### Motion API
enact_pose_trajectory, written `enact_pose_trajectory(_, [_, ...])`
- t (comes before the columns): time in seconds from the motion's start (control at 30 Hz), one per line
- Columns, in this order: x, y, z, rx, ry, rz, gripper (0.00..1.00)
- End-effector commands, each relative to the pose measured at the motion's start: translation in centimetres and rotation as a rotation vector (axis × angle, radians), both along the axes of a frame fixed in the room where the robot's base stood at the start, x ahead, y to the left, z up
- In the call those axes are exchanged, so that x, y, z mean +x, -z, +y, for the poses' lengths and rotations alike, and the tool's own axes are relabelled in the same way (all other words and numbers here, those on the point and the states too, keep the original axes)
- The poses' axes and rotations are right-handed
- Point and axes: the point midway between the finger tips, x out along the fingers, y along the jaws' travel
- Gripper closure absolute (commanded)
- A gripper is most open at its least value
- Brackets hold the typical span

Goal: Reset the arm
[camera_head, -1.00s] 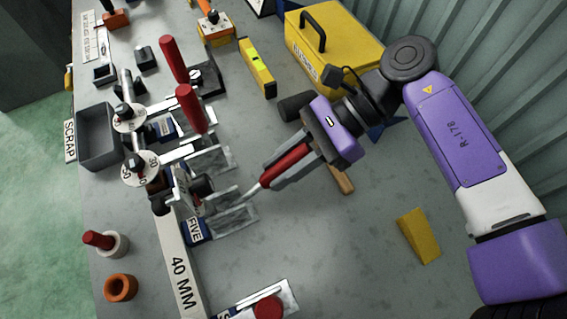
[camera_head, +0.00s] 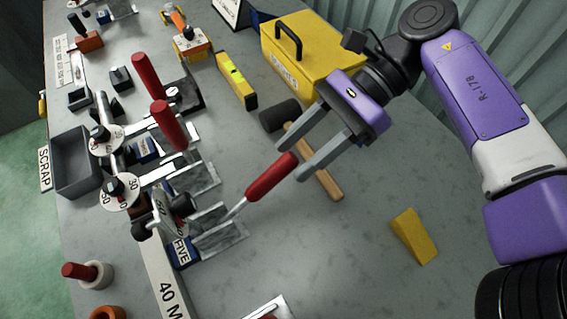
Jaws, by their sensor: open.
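My gripper (camera_head: 287,160) is open, with two grey fingers below a purple body, at the right of the clamp row. A red handle (camera_head: 271,177) with a thin metal rod points down-left toward a clamp base (camera_head: 218,238) with a blue FIVE label. The handle's upper end is close to my fingertips; nothing shows gripped between them. My arm reaches in from the right side. Whether a fingertip touches the handle I cannot tell.
A hammer (camera_head: 320,170) lies just behind my fingers. A yellow toolbox (camera_head: 312,62) and a yellow level (camera_head: 237,82) stand farther back. A yellow wedge (camera_head: 413,236) lies at lower right. Other red clamp handles (camera_head: 168,125) stand upright at left.

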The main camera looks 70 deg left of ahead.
Motion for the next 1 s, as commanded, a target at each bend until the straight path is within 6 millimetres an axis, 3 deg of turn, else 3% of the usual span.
enact_pose_trajectory(0.73, [0.5, -0.5, 0.1, 0.000, 0.000, 0.001, 0.52])
enact_pose_trajectory(0.87, [0.6, -1.9, 0.1, 0.001, 0.001, 0.000, 0.52])
enact_pose_trajectory(1.0, [0.6, -4.6, 0.1, 0.001, 0.001, 0.000, 0.52])
